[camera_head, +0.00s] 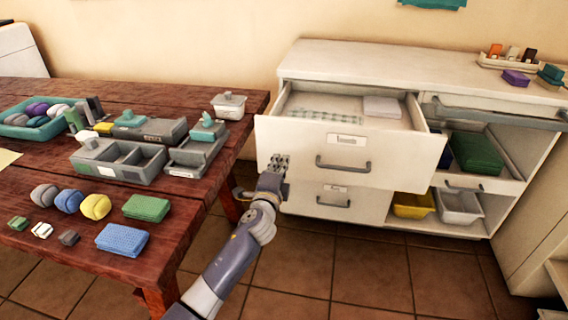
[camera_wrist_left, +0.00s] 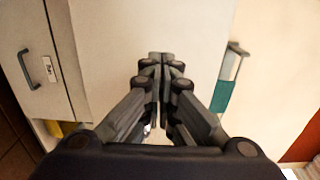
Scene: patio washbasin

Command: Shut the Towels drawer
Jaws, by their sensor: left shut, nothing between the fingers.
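The top drawer (camera_head: 390,157) of the white cabinet stands pulled out, with a dark bar handle (camera_head: 343,166) and a small label on its front. The label is too small to read. White folded cloth (camera_head: 382,107) and a pale patterned item (camera_head: 326,115) lie inside. My left gripper (camera_head: 280,162) is at the left part of the drawer front, its fingers together and empty. I cannot tell whether it touches the front. In the left wrist view its fingertips (camera_wrist_left: 161,60) meet in front of a plain white surface. My right gripper is not in view.
The drawer below (camera_head: 335,201) looks closed. A wooden table (camera_head: 183,205) with sponges and grey trays stands close left of my left arm. Open shelves at right hold a green stack (camera_head: 475,153), a yellow bin (camera_head: 414,205) and a white bin (camera_head: 458,208). Tiled floor lies clear in front.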

